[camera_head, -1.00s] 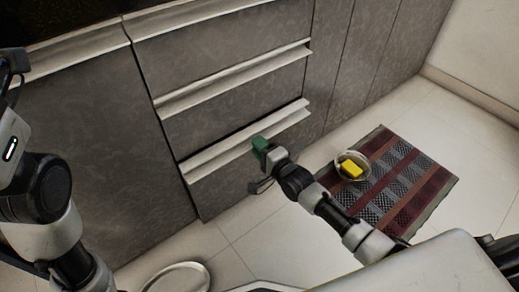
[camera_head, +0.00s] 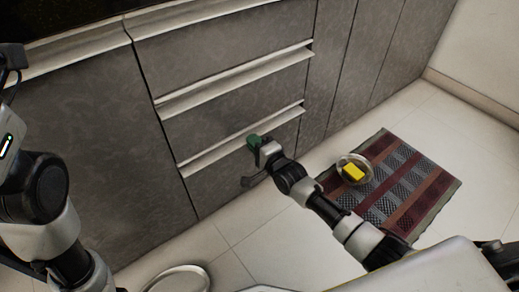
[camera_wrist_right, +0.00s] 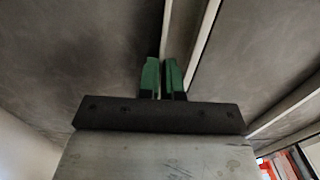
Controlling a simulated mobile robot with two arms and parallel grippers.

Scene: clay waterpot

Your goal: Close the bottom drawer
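The bottom drawer (camera_head: 240,176) is the lowest grey front in the cabinet, with a pale handle strip (camera_head: 215,155) along its top edge. Its front looks about level with the fronts above; a small remaining gap cannot be ruled out. Exact contact is hidden. My left arm shows at the left, but its gripper does not.
More drawers (camera_head: 225,45) are above. A striped mat (camera_head: 410,183) lies on the floor to the right, with a bowl (camera_head: 342,163) holding a yellow thing (camera_head: 353,173) on it. A round pale dish (camera_head: 180,270) is at the bottom. Bare tiles lie between.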

